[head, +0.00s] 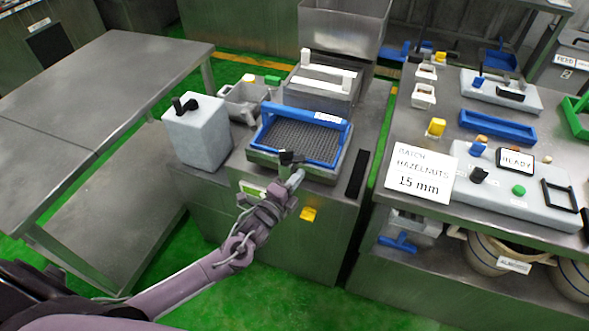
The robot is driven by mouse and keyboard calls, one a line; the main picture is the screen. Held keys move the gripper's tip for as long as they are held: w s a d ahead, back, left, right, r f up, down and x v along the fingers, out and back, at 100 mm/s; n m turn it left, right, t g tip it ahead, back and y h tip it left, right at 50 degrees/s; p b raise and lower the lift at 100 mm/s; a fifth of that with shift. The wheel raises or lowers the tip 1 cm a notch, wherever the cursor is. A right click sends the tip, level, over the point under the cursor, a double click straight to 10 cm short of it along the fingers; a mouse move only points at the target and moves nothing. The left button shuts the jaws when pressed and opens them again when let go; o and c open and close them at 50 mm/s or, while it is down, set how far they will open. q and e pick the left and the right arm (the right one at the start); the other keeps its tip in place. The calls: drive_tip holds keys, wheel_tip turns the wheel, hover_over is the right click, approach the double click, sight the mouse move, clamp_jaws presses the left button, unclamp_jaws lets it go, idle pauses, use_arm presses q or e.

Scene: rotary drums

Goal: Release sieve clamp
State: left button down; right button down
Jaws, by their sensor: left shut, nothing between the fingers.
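The sieve (302,140) is a dark mesh with a blue frame (330,120). It sits on a grey metal base on top of the machine cabinet. A small black clamp part (289,156) shows at the front edge of the sieve. My left gripper (296,180) is shut and empty, right at the sieve's front edge beside this black part. I cannot tell whether it touches it. The gripper hides part of the cabinet's front edge. My right gripper is not in the head view.
A grey box with a black handle (197,132) stands left of the sieve. A yellow part (308,214) is on the cabinet front. A sign reading "15 mm" (420,172) stands on the right bench with several blocks and control boxes. A bare steel table (90,85) is at left.

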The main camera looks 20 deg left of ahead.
sight(303, 162)
use_arm(q)
drive_tip(key=shift+w+a, duration=0.7)
drive_tip(key=shift+w, duration=0.3)
drive_tip(key=shift+w+d+n+t+y, duration=0.15)
drive_tip(key=shift+n+y, duration=0.25)
drive_tip(key=shift+y, duration=0.25)
drive_tip(key=shift+w+d+n+t+y, duration=0.15)
drive_tip(key=shift+n+y, duration=0.25)
drive_tip(key=shift+y, duration=0.25)
drive_tip(key=shift+w+d+n+y, duration=0.1)
drive_tip(key=shift+w+n+y, duration=0.05)
drive_tip(key=shift+n+y, duration=0.65)
drive_tip(key=shift+w+y, duration=0.3)
drive_tip(key=shift+w, duration=0.1)
drive_tip(key=shift+w+d, duration=0.1)
drive_tip(key=shift+w, duration=0.05)
